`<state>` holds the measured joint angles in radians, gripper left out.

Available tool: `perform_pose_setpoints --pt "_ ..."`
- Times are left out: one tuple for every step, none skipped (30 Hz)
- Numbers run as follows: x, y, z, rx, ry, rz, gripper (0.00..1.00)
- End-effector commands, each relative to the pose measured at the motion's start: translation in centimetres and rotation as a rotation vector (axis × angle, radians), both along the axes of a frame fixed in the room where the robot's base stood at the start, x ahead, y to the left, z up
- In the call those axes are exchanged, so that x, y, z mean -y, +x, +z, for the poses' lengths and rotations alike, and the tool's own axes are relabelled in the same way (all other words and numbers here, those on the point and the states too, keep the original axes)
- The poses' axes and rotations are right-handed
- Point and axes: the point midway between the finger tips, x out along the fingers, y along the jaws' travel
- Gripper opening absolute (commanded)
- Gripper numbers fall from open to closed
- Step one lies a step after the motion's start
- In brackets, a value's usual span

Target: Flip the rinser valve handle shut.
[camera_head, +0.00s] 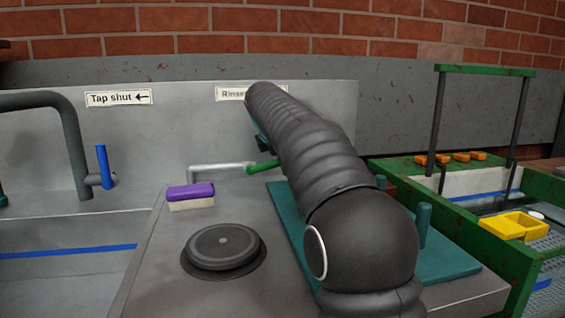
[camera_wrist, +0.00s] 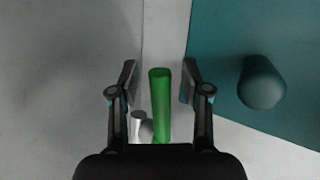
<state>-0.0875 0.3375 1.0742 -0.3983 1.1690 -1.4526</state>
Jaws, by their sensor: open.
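The green rinser valve handle (camera_head: 263,168) sits at the right end of a pale pipe (camera_head: 215,168) against the back panel, pointing right toward my arm. In the wrist view the green handle (camera_wrist: 160,100) stands lengthwise between my fingers, nearer the right one. My gripper (camera_wrist: 159,78) is open, with a gap on each side of the handle. I cannot tell how deep the handle lies between the fingers. A small pale pipe end (camera_wrist: 138,124) shows left of the handle. In the head view my arm hides most of the gripper and part of the "Rinse" sign (camera_head: 230,94).
A teal board (camera_head: 455,262) with upright pegs (camera_head: 425,225) lies under my arm; one peg (camera_wrist: 262,82) shows right of my gripper. A purple-topped sponge or brush (camera_head: 190,193) and a round dark disc (camera_head: 222,246) sit on the counter. Left is a sink tap with blue handle (camera_head: 104,167).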

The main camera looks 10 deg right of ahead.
Motion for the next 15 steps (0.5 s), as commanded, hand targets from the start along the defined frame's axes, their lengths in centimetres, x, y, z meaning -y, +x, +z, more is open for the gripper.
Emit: perform_pose_setpoints --pt "0.06 0.12 -0.19 0.000 0.000 0.000 0.47" --pt "0.08 0.17 -0.24 0.000 0.000 0.000 0.47" --pt "0.10 0.20 -0.29 0.000 0.000 0.000 0.47" --pt "0.10 0.22 -0.31 0.000 0.000 0.000 0.47" --pt "0.10 0.23 -0.31 0.000 0.000 0.000 0.47" --pt "0.10 0.22 -0.30 0.001 0.000 0.000 0.47" --pt "0.09 0.22 -0.31 0.001 0.000 0.000 0.47" --pt "0.09 0.22 -0.30 0.001 0.000 0.000 0.47" --pt "0.09 0.21 -0.30 0.000 0.000 0.000 0.47" --pt "0.09 0.21 -0.30 0.000 0.000 0.000 0.47" --pt "0.09 0.21 -0.30 0.000 0.000 0.000 0.40" --pt "0.08 0.20 -0.29 0.000 0.000 0.000 0.30" --pt "0.08 0.20 -0.29 0.000 0.000 0.000 0.22" --pt "0.08 0.19 -0.28 0.000 0.000 0.000 0.15" --pt "0.08 0.19 -0.28 0.000 0.000 0.000 0.05"
